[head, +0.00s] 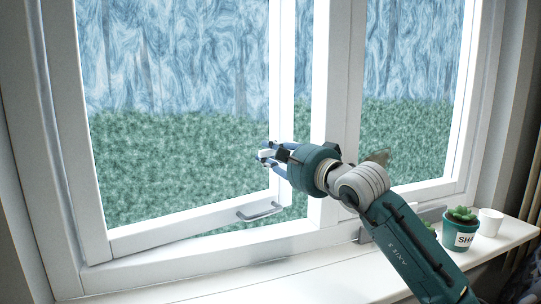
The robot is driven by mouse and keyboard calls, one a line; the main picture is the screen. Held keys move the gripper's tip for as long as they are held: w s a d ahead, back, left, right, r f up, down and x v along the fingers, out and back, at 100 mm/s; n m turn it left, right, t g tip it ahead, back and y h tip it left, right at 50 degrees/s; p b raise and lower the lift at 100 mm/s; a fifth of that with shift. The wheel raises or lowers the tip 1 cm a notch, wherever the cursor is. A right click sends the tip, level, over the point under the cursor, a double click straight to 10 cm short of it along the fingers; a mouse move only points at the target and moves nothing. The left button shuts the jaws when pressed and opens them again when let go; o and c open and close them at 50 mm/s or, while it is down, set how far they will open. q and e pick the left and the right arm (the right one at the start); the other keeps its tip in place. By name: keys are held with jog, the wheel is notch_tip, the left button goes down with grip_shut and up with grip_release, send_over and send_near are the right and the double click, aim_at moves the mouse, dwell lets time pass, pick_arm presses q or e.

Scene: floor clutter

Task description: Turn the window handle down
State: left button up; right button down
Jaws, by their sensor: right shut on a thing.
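The left window sash (180,222) is white and stands ajar, with a gap of greenery between its right upright and the middle post. My right gripper (265,155) reaches in from the lower right to that upright. Its blue fingers are closed around a small white piece, which looks like the window handle (265,154); the fingers and wrist hide most of it, so its angle is unclear. A grey metal bar pull (260,211) sits lower, on the sash's bottom rail, clear of the gripper. My left gripper is out of view.
A white sill (310,275) runs below the window. The sill's left and middle are clear. A curtain (532,185) hangs at the far right.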

jog(key=shift+w+d+f+n+b, duration=0.25)
jog(key=shift+f+n+b, duration=0.6)
jog(key=shift+n+b, duration=0.45)
jog(key=shift+w+d+f+n+b, duration=0.1)
jog(key=shift+d+f+n+b, duration=0.2)
jog(key=shift+f+n+b, duration=0.9)
jog(key=shift+w+d+f+n+b, duration=0.25)
jog(key=shift+f+n+b, duration=0.2)
jog(key=shift+n+b, duration=0.9)
jog(key=shift+m+b, duration=0.3)
jog(key=shift+m, duration=0.05)
jog(key=c, duration=1.5)
grip_release()
jog(key=shift+s, duration=0.1)
jog(key=shift+d, duration=0.1)
jog(key=v, duration=1.2)
